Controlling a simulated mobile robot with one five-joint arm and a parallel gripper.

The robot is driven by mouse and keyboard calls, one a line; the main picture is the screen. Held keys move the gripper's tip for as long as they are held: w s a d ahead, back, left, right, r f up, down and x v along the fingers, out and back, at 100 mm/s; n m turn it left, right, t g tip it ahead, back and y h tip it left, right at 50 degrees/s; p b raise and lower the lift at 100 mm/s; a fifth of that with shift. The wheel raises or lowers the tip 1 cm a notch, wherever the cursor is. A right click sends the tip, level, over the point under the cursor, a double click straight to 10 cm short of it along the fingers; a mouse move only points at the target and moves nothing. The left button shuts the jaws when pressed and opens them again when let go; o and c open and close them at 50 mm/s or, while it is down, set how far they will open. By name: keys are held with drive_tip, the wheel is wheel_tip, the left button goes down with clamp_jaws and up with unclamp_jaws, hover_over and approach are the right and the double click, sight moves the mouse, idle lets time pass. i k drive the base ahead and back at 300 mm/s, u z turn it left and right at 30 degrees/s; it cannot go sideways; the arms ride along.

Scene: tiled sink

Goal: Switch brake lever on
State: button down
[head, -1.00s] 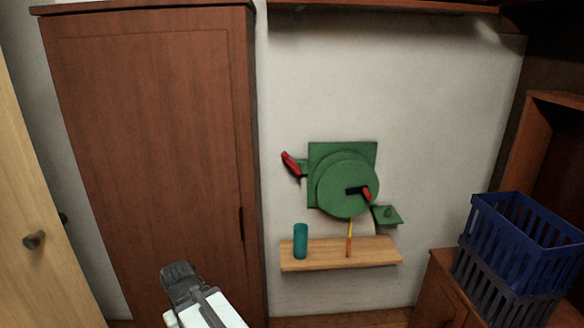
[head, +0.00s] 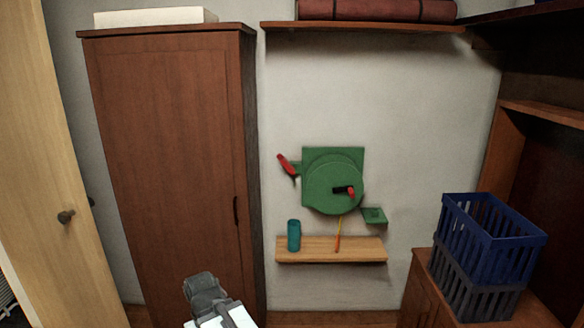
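A green machine (head: 325,180) with a round front disc is mounted on the white wall, right of the middle in the head view. A red lever (head: 284,162) sticks out at its upper left and tilts up to the left. A second, short red handle with a black base (head: 348,191) sits on the disc. I cannot tell for sure which of the two is the brake lever. My gripper (head: 203,290) is at the bottom, left of the machine and well apart from it. Its fingers are not clear enough to show whether they are open.
A wooden shelf (head: 312,257) below the machine holds a teal cylinder (head: 294,236) and an orange-yellow tool (head: 338,238). A brown cabinet (head: 165,150) stands left. Blue (head: 510,240) and dark (head: 452,277) crates are stacked on a low cabinet (head: 418,285) at right.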

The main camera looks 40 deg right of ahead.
sight(283, 162)
drive_tip(key=k, duration=0.25)
drive_tip(key=z, duration=0.8)
drive_tip(key=i, duration=0.8)
drive_tip(key=u, duration=0.85)
